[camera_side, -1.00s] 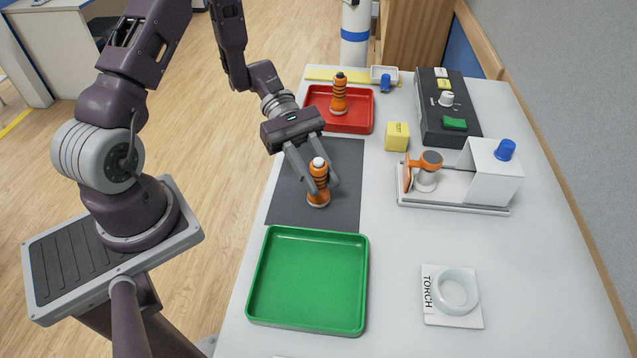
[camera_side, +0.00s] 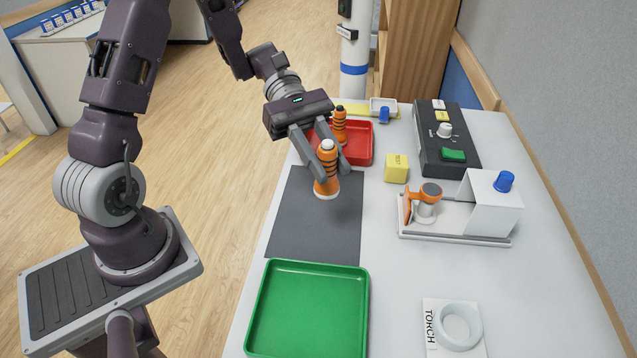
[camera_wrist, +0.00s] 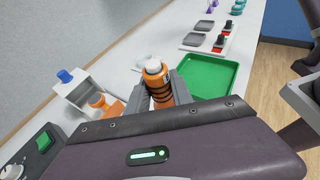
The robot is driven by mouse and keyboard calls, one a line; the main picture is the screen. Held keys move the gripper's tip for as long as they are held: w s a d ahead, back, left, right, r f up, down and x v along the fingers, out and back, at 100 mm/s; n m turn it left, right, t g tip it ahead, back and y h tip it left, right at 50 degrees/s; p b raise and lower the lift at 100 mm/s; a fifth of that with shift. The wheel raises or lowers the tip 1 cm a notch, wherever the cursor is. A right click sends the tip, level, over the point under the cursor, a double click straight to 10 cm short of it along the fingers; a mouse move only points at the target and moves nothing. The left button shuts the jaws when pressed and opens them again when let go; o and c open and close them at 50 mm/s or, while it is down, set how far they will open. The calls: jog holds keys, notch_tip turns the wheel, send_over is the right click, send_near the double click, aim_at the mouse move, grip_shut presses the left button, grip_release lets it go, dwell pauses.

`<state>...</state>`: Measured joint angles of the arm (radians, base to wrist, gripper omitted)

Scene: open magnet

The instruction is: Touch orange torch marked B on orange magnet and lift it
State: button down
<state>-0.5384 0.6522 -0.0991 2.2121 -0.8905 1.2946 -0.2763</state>
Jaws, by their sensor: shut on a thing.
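My gripper (camera_side: 322,170) is shut on an orange torch (camera_side: 327,184) with dark bands and a white cap. It holds the torch roughly upright above the dark grey mat (camera_side: 300,235). The held torch also shows between the fingers in the wrist view (camera_wrist: 157,84). A second banded orange torch (camera_side: 339,122) stands in the red tray (camera_side: 362,148) behind. The orange magnet (camera_side: 424,193) sits on the white-based rig to the right, apart from the held torch. No letter B is readable on either torch.
A green tray (camera_side: 310,262) lies in front of the mat. A yellow block (camera_side: 396,168) stands between the mat and a dark control box (camera_side: 436,158) with a green switch. A white ring holder labelled TORCH (camera_side: 434,345) is at the front right.

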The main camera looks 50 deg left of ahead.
jog(key=w+d+r, duration=0.3)
jog(key=w+d, duration=0.2)
jog(key=w, duration=0.3)
jog(key=w+d+r, duration=0.3)
jog(key=w+d, duration=0.2)
jog(key=w, duration=0.4)
send_over(432, 188)
jog(key=shift+f, duration=3.05)
jog(key=shift+f, duration=0.65)
jog(key=shift+r, duration=1.2)
notch_tip(432, 188, up, 6)
jog(key=shift+r, duration=0.25)
